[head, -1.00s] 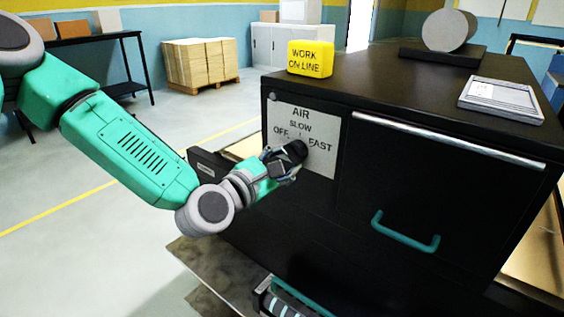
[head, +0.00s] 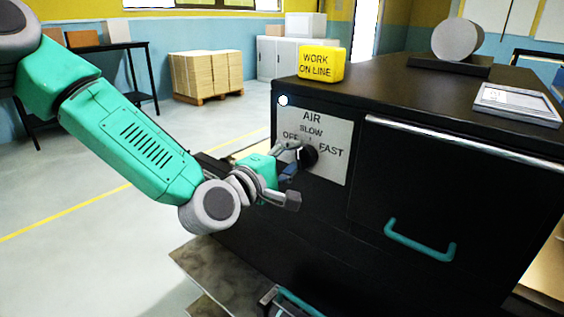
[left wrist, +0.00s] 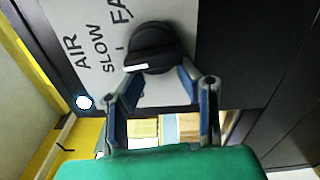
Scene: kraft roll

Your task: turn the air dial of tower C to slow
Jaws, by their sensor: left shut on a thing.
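The air dial (head: 308,157) is a black round knob on a pale plate (head: 338,168) marked AIR, SLOW, OFF and FAST, on a black cabinet front. In the left wrist view the dial (left wrist: 160,38) has a white mark on its side nearest the gripper, its bar lying along the direction of SLOW; its exact setting is hard to read. A lamp (head: 283,100) at the plate's upper corner glows white; it also shows in the left wrist view (left wrist: 84,102). My left gripper (head: 294,172) is shut on the dial, fingertips (left wrist: 158,72) at its near edge. My right gripper is out of view.
A yellow WORK ON LINE block (head: 321,63) and a white tablet-like panel (head: 518,102) are on the cabinet top. A teal handle (head: 420,245) sticks out of the front, right of the plate. Open floor (head: 90,240) lies to the left.

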